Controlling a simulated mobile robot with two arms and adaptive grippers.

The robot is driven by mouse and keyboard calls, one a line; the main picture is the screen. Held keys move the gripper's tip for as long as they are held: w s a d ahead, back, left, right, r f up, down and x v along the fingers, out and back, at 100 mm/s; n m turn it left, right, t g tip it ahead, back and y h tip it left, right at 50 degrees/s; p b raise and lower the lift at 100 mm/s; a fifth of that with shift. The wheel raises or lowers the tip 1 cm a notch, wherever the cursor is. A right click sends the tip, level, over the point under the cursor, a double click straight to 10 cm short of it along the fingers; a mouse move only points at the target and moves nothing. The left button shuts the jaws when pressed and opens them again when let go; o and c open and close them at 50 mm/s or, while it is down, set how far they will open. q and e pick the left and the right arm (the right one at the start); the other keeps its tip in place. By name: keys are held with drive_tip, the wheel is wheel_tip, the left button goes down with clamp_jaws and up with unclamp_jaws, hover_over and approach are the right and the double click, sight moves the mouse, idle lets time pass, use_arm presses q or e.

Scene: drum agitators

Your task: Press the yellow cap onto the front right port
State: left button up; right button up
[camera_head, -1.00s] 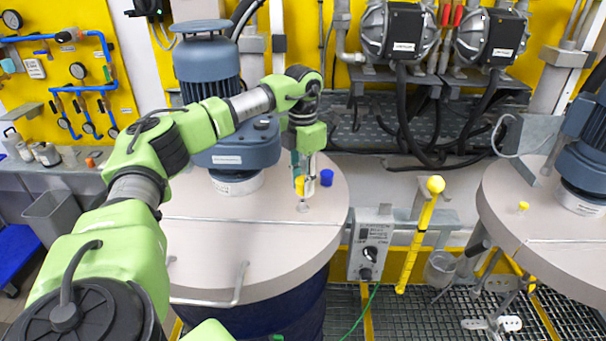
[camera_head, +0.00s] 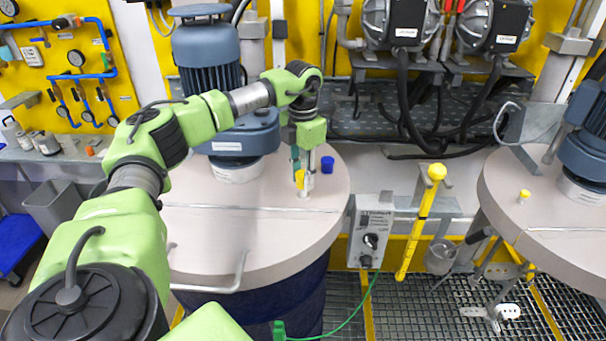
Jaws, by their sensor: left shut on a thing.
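My left gripper (camera_head: 304,179) is shut on the yellow cap (camera_head: 299,178) and holds it over the drum lid (camera_head: 250,245) in the middle of the view. Just below the cap is the front right port (camera_head: 304,194), a small pale, metallic fitting on the lid. The cap is at or just above the port; I cannot tell whether they touch. The fingers partly hide the cap. A blue cap (camera_head: 327,164) sits on the lid behind and right of the gripper. My right gripper is not in view.
A blue-grey agitator motor (camera_head: 207,65) stands on the lid behind my left arm. A control box (camera_head: 371,234) and a yellow lever (camera_head: 420,220) stand right of the drum. A second drum lid (camera_head: 510,205) with a yellow cap (camera_head: 524,195) is at right.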

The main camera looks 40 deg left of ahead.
sight(302, 189)
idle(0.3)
use_arm(q)
drive_tip(key=shift+f, duration=0.2)
drive_tip(key=shift+f+b, duration=0.6)
drive_tip(key=shift+f, duration=0.45)
drive_tip(key=shift+f, duration=0.4)
drive_tip(key=shift+s+d+f+b, duration=0.1)
drive_tip(key=shift+s+f+b, duration=0.05)
drive_tip(key=shift+f+b, duration=0.25)
drive_tip(key=shift+c, duration=1.1)
drive_tip(key=o, duration=1.1)
drive_tip(key=shift+r, duration=0.1)
